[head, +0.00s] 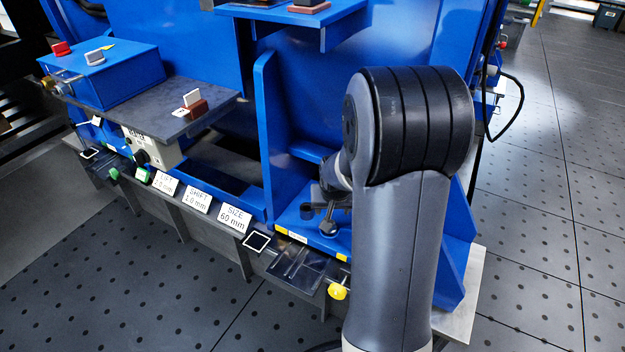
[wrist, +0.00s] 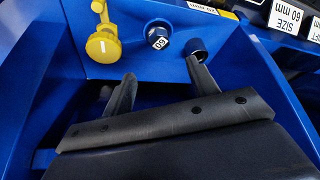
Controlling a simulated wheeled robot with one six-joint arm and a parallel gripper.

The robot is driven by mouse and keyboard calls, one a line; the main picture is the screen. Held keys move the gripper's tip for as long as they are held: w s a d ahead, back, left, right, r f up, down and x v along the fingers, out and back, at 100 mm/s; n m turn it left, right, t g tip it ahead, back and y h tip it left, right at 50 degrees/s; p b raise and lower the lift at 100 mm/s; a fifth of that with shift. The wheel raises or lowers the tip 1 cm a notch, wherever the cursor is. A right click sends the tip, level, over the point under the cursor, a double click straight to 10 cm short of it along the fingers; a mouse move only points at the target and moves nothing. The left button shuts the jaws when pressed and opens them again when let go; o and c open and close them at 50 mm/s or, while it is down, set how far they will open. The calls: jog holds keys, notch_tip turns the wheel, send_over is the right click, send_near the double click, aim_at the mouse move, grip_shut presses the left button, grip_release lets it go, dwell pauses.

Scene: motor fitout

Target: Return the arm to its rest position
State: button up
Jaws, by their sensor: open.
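My gripper (wrist: 163,70) shows in the wrist view with its two dark fingers apart and nothing between them. The fingers point toward a blue panel (wrist: 228,62). A dark hex-headed piece marked 60 (wrist: 158,40) sits in that panel, beyond the gap between the fingers. The right fingertip is close to a dark round fitting (wrist: 198,46); I cannot tell whether they touch. In the head view my bent arm fills the right of the middle and hides most of the gripper.
A yellow knob (wrist: 103,45) is left of the fingers; a yellow knob (head: 338,291) also shows at the bench's front edge. Blue upright plates (head: 266,130) stand left of my arm. A blue box (head: 105,78) is at upper left. Open floor (head: 540,200) lies right.

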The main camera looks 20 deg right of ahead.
jog(key=b+x, duration=0.4)
jog(key=x, duration=0.7)
jog(key=shift+b, duration=0.3)
jog(key=shift+r+p, duration=0.5)
jog(key=shift+r, duration=0.25)
jog(key=shift+s+a, duration=0.1)
